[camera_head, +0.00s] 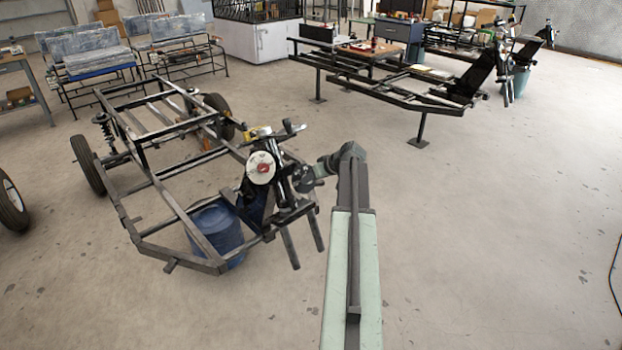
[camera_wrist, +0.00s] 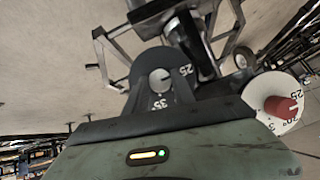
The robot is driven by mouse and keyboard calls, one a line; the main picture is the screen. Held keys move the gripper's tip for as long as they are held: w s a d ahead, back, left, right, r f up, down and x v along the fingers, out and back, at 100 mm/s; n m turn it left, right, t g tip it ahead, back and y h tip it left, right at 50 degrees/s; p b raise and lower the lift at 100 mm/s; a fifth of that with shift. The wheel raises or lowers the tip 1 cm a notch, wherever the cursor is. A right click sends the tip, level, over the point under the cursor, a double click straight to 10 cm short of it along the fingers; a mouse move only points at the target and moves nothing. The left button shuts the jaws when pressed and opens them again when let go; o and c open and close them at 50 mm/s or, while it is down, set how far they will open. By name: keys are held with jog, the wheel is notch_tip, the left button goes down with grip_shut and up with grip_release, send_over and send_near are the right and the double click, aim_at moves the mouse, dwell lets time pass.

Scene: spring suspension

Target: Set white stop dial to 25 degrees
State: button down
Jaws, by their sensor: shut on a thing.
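My gripper (camera_head: 303,183) is at the front of the black frame, to the right of a white round dial (camera_head: 261,168) with a red knob. That white dial shows at the right edge of the wrist view (camera_wrist: 264,92), apart from my gripper, with a 25 readable on it. Ahead of my gripper in the wrist view is a dark dial (camera_wrist: 179,97) with a pale round knob (camera_wrist: 160,80) and white marks including 25 and 35. My gripper is shut on the pale knob. The fingertips are hard to make out, and the exact setting is unclear.
The wheeled black frame (camera_head: 150,183) carries the dials. A blue bucket (camera_head: 216,232) stands beneath its front. Another frame (camera_head: 380,85) is at the back right. The floor to the right is clear.

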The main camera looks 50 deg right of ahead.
dwell(0.4)
jog(key=c, duration=1.1)
grip_release()
jog(key=shift+o, duration=0.2)
jog(key=p+v, duration=0.5)
jog(key=v, duration=0.2)
jog(key=shift+s+r+p, duration=0.25)
jog(key=shift+p, duration=0.05)
jog(key=shift+a, duration=0.1)
